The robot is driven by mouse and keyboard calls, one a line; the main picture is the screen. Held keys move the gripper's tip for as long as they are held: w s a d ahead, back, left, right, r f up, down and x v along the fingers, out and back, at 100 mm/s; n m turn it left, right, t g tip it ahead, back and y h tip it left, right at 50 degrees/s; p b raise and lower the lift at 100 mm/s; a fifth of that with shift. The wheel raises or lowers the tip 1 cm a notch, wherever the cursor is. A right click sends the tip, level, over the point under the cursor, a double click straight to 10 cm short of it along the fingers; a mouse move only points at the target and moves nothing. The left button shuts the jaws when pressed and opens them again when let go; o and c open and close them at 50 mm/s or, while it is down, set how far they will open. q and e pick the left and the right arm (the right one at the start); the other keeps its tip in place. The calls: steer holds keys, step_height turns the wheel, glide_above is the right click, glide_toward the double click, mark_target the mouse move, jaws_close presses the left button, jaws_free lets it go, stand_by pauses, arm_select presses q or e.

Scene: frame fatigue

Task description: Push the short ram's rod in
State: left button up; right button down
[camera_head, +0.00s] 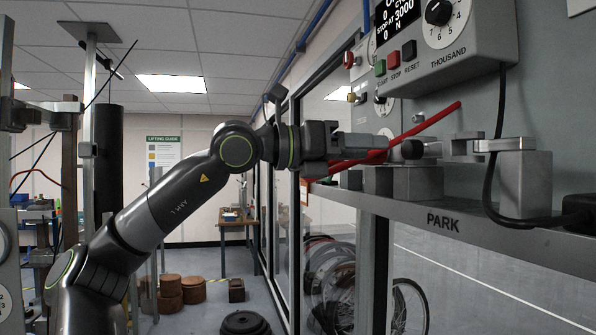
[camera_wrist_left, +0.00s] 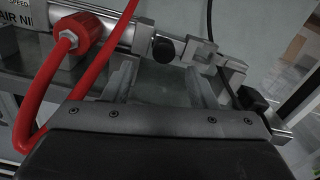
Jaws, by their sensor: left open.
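The short ram lies level along the shelf at the wall. In the left wrist view its silver body (camera_wrist_left: 122,32) has a red fitting (camera_wrist_left: 78,38) at the left. A black round piece (camera_wrist_left: 163,50) and a grey fork-shaped end (camera_wrist_left: 200,53) sit to its right; the fork also shows in the head view (camera_head: 463,147). My left gripper (camera_head: 392,147) is open at the ram in the head view, hiding much of its body. In the left wrist view its two fingers (camera_wrist_left: 163,84) stand apart, below the black piece. Contact cannot be told. My right gripper is not in view.
A red hose (camera_head: 435,118) loops close to my left gripper. A metal block (camera_head: 525,182) stands on the shelf (camera_head: 470,237) marked PARK, right of the fork. A control box (camera_head: 450,58) with buttons and a dial hangs above, and a black cable (camera_head: 500,115) drops from it.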

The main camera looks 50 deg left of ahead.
arm_select(q)
steer(key=b+v, duration=0.6)
steer(key=v, duration=0.4)
steer(key=shift+b, duration=0.35)
steer(key=shift+w, duration=0.1)
